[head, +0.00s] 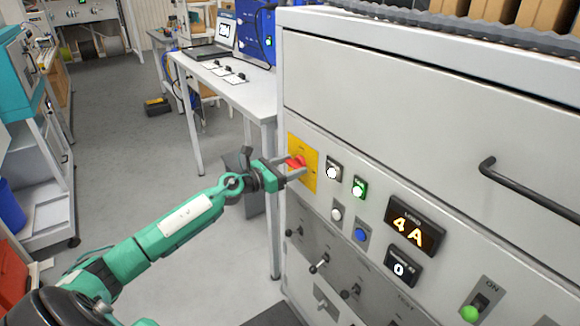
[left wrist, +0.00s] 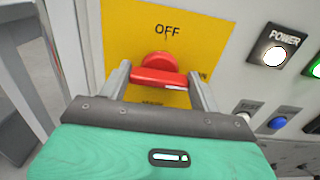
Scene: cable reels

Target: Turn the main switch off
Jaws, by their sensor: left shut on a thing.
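The main switch is a red rotary handle (head: 297,161) on a yellow plate (head: 310,168) at the left end of the cabinet front. In the left wrist view the red handle (left wrist: 158,76) lies crosswise below the word OFF on the yellow plate (left wrist: 200,30). My left gripper (head: 293,169) reaches the handle from the left. In the left wrist view the fingers of my left gripper (left wrist: 160,88) stand on both sides of the handle, shut on it. The lower lettering on the plate is mostly hidden by the gripper. My right gripper is not seen.
A lit white POWER button (left wrist: 274,56) and a green lit button (head: 359,187) sit right of the plate. A display (head: 414,228) reads 4 A. A black drawer handle (head: 525,190) juts out at right. A white table (head: 235,92) stands behind; grey floor lies left.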

